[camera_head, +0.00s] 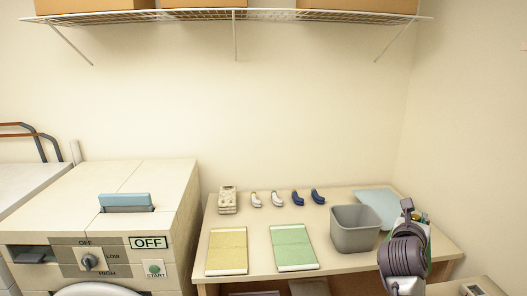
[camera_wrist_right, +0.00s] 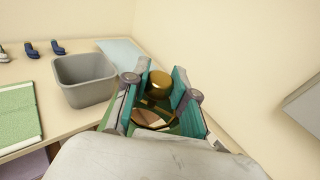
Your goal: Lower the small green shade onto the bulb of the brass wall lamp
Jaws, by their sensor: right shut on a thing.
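My right gripper (camera_head: 412,214) is at the right of the head view, over the right end of the table. In the right wrist view its teal-padded fingers (camera_wrist_right: 160,100) are shut on the small green shade (camera_wrist_right: 184,127), which is mostly hidden by the fingers and wrist. A round brass-coloured piece (camera_wrist_right: 159,84) shows between the fingertips; I cannot tell whether it belongs to the lamp or the held thing. The rest of the brass wall lamp and its bulb cannot be made out. My left gripper is not in view.
A grey bin (camera_head: 355,229) stands just left of the right gripper on the table (camera_head: 255,222). A washer (camera_head: 100,225) is at left; a wire shelf (camera_head: 235,14) hangs above.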

